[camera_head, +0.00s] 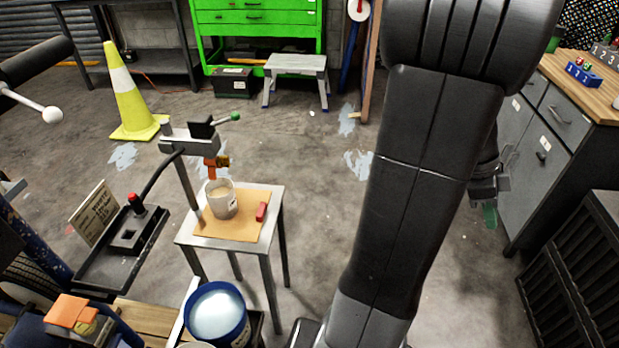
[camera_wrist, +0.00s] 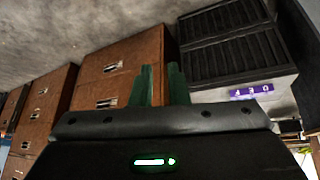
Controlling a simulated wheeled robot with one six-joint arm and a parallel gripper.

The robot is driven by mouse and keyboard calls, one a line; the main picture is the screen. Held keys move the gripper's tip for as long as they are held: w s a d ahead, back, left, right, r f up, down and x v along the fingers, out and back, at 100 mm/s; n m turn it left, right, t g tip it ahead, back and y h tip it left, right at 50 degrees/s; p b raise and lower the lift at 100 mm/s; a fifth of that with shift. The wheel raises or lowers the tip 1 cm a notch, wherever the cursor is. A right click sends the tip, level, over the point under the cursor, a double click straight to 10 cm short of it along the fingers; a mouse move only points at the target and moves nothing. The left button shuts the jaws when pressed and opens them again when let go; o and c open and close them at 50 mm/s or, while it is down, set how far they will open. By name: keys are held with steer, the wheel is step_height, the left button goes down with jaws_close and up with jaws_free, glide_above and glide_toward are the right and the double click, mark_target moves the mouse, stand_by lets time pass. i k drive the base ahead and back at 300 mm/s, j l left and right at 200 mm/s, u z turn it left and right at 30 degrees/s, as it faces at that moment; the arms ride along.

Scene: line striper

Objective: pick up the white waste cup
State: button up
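The white waste cup (camera_head: 222,204) stands upright on a tan mat (camera_head: 237,229) on a small metal side table, left of centre in the head view. Something beige shows inside its rim. An orange nozzle tip (camera_head: 210,171) of the striper hangs just above the cup's back edge. My gripper (camera_head: 489,216) is far to the right of the cup, partly behind my arm. In the wrist view its two green fingers (camera_wrist: 160,84) stand apart with an empty gap between them. The cup is not in the wrist view.
A small red block (camera_head: 261,211) lies right of the cup on the mat. The striper's black tray (camera_head: 122,251) and a blue-rimmed bucket (camera_head: 217,313) crowd the table's left and front. A yellow cone (camera_head: 127,95) stands behind. Grey cabinets (camera_head: 546,150) stand right of my gripper.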

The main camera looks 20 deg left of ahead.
mark_target(219, 192)
steer(key=i+l+u, duration=0.1)
steer(key=u, duration=0.3)
steer(key=l+u, duration=0.25)
steer(key=u, duration=0.15)
steer(key=l+u, duration=0.35)
steer(key=i+l+u, duration=0.1)
steer(key=u, duration=0.3)
steer(key=i+l+u, duration=0.1)
steer(key=l+u, duration=0.7)
steer(key=u, duration=0.15)
steer(key=l+u, duration=0.5)
steer(key=k+l+u, duration=0.15)
steer(key=u, duration=0.3)
steer(key=l+u, duration=0.2)
steer(key=u, duration=0.2)
steer(key=l+u, duration=0.2)
steer(key=u, duration=0.2)
steer(key=l+u, duration=0.2)
steer(key=u, duration=0.15)
steer(key=l+u, duration=0.15)
steer(key=u, duration=0.25)
steer(key=i+l, duration=0.1)
steer(key=l, duration=0.3)
steer(key=i+l, duration=0.1)
steer(key=l, duration=0.3)
